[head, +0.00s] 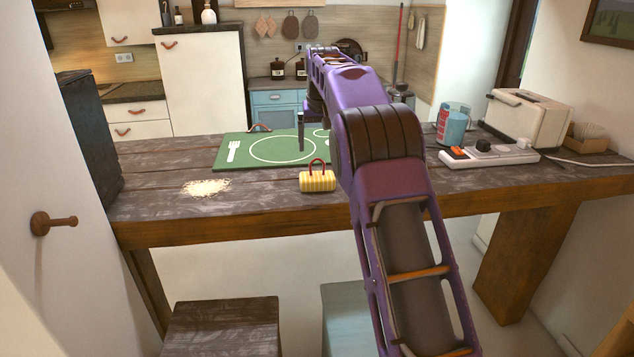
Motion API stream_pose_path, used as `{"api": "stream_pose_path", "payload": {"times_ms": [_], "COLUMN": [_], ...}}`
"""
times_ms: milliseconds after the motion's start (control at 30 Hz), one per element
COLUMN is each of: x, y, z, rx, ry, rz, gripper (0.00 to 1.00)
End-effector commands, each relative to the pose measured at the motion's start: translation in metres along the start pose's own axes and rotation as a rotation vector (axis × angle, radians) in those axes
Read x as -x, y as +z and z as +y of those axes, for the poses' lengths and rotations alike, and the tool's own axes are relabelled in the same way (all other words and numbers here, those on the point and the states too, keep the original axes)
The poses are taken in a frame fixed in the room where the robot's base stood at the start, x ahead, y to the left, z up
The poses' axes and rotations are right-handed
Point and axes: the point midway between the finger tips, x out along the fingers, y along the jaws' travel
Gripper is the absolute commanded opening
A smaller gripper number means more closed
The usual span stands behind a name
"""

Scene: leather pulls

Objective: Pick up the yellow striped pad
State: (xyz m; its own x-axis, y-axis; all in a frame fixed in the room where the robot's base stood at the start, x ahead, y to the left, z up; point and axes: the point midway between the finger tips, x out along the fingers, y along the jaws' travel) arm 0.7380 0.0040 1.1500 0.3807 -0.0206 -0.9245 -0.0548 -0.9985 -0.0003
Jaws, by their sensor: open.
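The yellow striped pad (318,181) is a small block with a red loop handle on top. It sits on the dark wooden table (160,199) near its front edge, just in front of the green placemat (236,160). My gripper (302,148) is above the placemat, behind and slightly left of the pad, apart from it. One dark finger shows pointing down; my purple arm hides much of the rest. I see nothing held in it.
Pale crumbs (206,188) lie on the table at left, beside a dark box-shaped appliance (90,135). Stools stand below the front edge.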

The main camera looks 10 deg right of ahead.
Motion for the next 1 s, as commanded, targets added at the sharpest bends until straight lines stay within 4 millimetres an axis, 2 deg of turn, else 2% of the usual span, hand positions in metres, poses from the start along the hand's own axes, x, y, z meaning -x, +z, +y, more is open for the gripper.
{"api": "stream_pose_path", "payload": {"times_ms": [100,367,633,867,900,1000], "x": [-0.015,-0.03,-0.068,-0.071,-0.071,-0.071], "y": [0.0,0.002,0.006,0.005,0.005,0.005], "z": [0.0,0.0,-0.001,-0.001,-0.001,-0.001], "rx": [0.0,0.0,0.0,0.0,0.0,0.0], "ry": [0.0,0.0,0.0,0.0,0.0,0.0], "rz": [0.0,-0.001,0.0,0.002,0.002,0.001], "gripper": [0.95,0.95,0.95,0.95,0.93,0.75]}}
